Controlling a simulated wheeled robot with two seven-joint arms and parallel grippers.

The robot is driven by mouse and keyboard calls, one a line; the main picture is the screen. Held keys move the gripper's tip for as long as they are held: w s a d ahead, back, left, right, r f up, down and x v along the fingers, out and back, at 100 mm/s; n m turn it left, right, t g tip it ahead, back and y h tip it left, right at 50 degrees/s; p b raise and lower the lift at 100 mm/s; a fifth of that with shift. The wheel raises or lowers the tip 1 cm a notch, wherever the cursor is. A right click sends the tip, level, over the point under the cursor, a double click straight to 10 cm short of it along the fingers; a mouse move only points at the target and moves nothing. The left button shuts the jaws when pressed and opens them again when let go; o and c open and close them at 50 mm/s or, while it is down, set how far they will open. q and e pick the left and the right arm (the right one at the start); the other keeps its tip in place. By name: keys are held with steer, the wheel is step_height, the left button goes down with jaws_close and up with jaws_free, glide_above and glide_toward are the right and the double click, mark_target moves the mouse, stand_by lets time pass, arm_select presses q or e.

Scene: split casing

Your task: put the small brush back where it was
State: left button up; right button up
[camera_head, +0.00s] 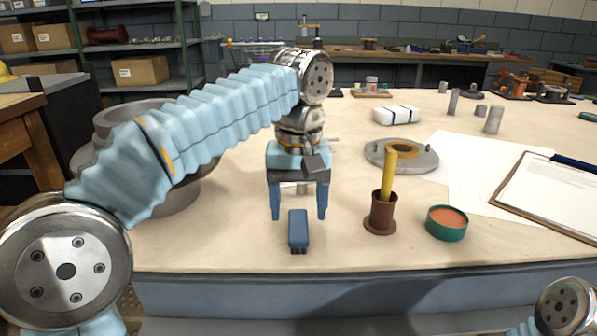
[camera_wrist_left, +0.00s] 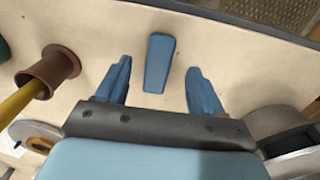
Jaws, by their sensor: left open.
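A small blue block-like thing (camera_head: 298,228) with short dark bits at its near end stands or lies near the table's front edge; it may be the small brush. In the left wrist view the blue thing (camera_wrist_left: 158,62) shows between the fingers. My left gripper (camera_head: 299,215) is open and points down, one finger on each side of it, with visible gaps and no contact seen. It holds nothing. A yellow stick (camera_head: 389,176) stands upright in a brown flanged cup (camera_head: 382,214) to the right. My right gripper is out of view.
A green round tin (camera_head: 446,223) with an orange-brown top stands right of the cup. A grey flanged disc (camera_head: 425,160) lies behind it. A clipboard (camera_head: 550,192) and white paper (camera_head: 470,180) lie right. A large grey casing (camera_head: 170,195) stands left, behind my arm.

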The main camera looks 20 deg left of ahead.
mark_target(298, 230)
arm_select(q)
step_height(298, 230, up, 7)
steer(key=p, duration=0.1)
steer(key=shift+f, duration=0.15)
